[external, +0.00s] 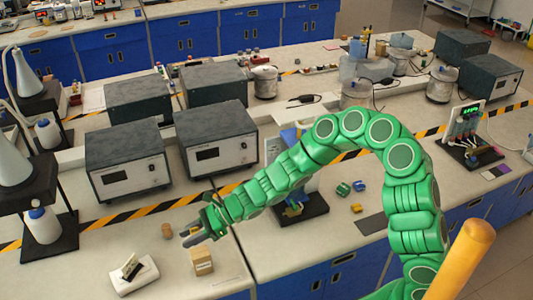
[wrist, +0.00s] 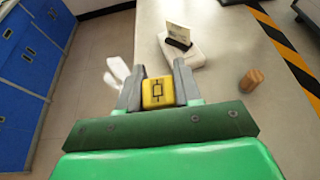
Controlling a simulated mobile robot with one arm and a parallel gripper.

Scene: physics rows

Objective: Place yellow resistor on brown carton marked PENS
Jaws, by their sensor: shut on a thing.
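My gripper (wrist: 157,92) is shut on a yellow block with a black resistor symbol, the yellow resistor (wrist: 158,92), between its two grey fingers. In the external view my gripper (external: 191,236) hangs over the bench's front part, and the resistor is not clear there. A small brown carton (external: 202,262) stands on the bench just below my gripper in the picture. Any marking on the carton is too small to read. I cannot make out the carton in the wrist view.
A white block with a card in a dark holder (external: 134,272) lies left of the carton; it also shows in the wrist view (wrist: 182,48). A brown cylinder (external: 167,231) stands behind the carton. Grey instrument boxes (external: 127,160) stand beyond the striped tape. The bench's front edge is close.

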